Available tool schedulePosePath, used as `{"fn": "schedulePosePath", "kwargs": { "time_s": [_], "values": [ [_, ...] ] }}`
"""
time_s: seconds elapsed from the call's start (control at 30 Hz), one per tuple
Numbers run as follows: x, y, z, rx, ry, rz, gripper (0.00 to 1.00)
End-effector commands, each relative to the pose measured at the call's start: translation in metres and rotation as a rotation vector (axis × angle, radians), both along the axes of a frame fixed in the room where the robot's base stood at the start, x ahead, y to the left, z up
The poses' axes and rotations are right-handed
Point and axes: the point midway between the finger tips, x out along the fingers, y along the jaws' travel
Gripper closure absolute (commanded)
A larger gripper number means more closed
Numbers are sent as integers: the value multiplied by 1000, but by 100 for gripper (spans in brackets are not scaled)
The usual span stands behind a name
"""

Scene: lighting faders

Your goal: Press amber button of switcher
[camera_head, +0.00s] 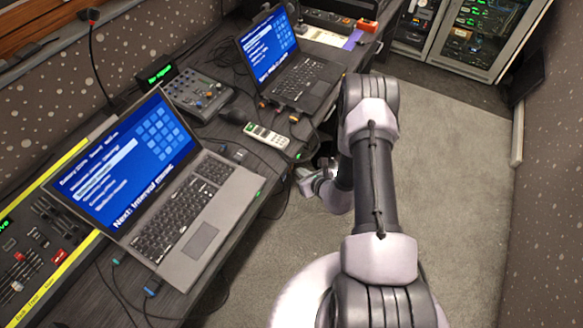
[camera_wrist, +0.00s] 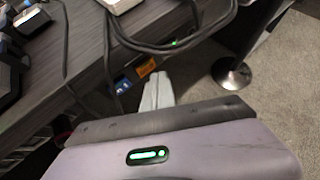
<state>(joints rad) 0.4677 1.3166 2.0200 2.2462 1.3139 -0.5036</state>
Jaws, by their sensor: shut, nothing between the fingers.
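I cannot make out an amber button in either view, and I cannot tell for certain which device is the switcher. A small grey console with knobs and buttons (camera_head: 198,96) sits on the desk behind the near laptop. My gripper (camera_head: 304,180) is low beside the desk's front edge, partly hidden by my arm. In the wrist view its grey fingers (camera_wrist: 157,92) are shut and empty, pointing towards the desk edge. A small orange patch (camera_wrist: 147,67) and a blue connector (camera_wrist: 122,86) show at that edge, close to the fingertips.
The near laptop (camera_head: 186,215) and far laptop (camera_head: 301,80) stand open on the dark desk. A white remote (camera_head: 266,136) and loose cables lie between them. A fader panel (camera_head: 30,262) is at left. Racks (camera_head: 474,35) stand at the back. The carpet (camera_head: 455,150) at right is clear.

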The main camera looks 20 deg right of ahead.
Motion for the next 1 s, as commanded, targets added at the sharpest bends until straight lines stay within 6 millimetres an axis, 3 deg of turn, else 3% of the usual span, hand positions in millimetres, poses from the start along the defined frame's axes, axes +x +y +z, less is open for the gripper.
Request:
{"fn": "schedulePosePath", "kwargs": {
  "time_s": [1.0],
  "values": [
    [7,5,0,0,0,0,100]
  ]
}}
